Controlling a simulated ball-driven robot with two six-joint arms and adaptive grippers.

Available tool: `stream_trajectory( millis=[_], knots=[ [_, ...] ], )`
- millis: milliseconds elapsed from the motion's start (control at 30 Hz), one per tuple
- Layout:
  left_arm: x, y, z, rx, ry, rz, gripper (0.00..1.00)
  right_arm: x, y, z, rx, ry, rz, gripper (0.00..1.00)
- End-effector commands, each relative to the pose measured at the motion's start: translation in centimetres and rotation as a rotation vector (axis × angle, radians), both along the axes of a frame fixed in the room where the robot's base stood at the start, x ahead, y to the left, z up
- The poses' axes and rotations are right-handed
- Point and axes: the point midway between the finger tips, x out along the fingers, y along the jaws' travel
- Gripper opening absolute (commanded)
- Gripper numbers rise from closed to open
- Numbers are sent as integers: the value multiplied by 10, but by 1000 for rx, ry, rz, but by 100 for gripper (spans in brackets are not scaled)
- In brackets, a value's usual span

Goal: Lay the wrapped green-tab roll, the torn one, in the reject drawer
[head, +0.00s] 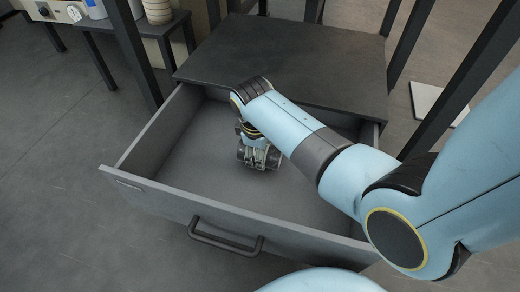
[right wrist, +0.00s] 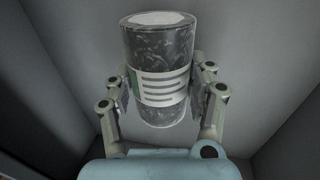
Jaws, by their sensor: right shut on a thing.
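The wrapped roll (right wrist: 158,65) shows in the right wrist view as a dark cylinder in crinkled clear film, with a white label and a green strip at the label's left edge. My right gripper (right wrist: 160,85) is shut on it, one finger on each side. Any tear in the wrap cannot be made out. In the head view my right gripper (head: 258,158) points down inside the open reject drawer (head: 180,195), over its floor; the roll is hidden there behind the gripper. Whether the roll touches the drawer floor I cannot tell. My left gripper is not in view.
The drawer is pulled out below a dark cabinet top (head: 290,55), with a black handle (head: 225,238) on its front. The visible drawer floor is empty. Dark frame posts stand at left and right. A side table (head: 120,25) holds several items at the upper left.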

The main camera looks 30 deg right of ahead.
Motion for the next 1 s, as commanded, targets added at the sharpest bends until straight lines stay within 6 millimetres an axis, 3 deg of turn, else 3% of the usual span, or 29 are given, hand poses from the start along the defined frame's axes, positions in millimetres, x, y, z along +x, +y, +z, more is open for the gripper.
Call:
stream_trajectory(
  millis=[867, 900, 1000],
  knots=[
    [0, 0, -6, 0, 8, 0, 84, 0, 0, -13, -1, -1, 0, 9],
    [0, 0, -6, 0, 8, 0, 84, 0, 0, -13, 0, -1, 0, 60],
    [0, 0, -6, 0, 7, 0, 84, 0, 0, -13, 0, -1, 0, 73]
  ],
)
